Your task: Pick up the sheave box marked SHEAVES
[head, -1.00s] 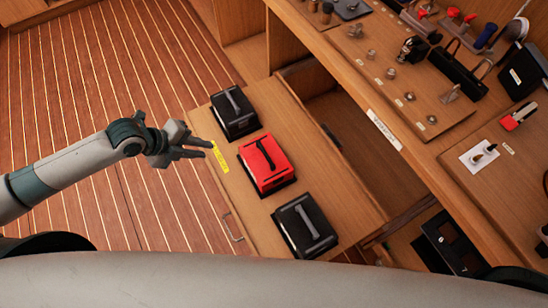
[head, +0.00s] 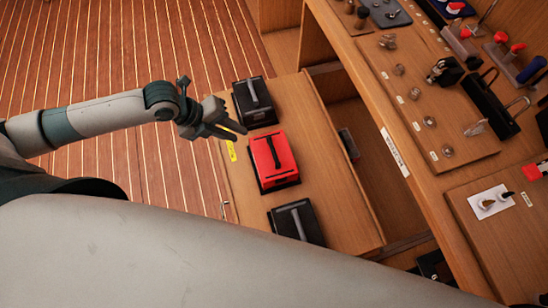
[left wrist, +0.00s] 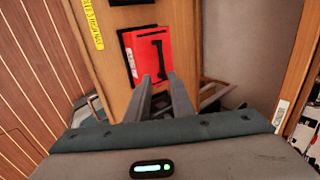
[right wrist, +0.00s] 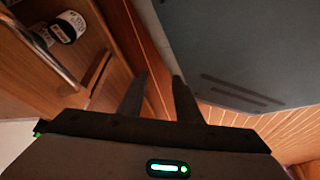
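Three lidded boxes with top handles stand in a row on a wooden drawer top (head: 345,225): a black box (head: 255,101) at the back, a red box (head: 274,160) in the middle and a black box (head: 297,223) in front. I cannot read SHEAVES on any of them. My left gripper (head: 240,131) is open and empty, apart from the boxes, left of the gap between the back black box and the red one. In the left wrist view the red box (left wrist: 150,55) lies beyond its parted fingers (left wrist: 159,78). My right gripper (right wrist: 160,78) is open and empty.
A yellow label (head: 231,151) lies along the drawer's left edge. A wooden bench (head: 440,150) with fittings and tools rises to the right. An open compartment (head: 380,165) lies between. The plank floor (head: 90,60) at the left is clear.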

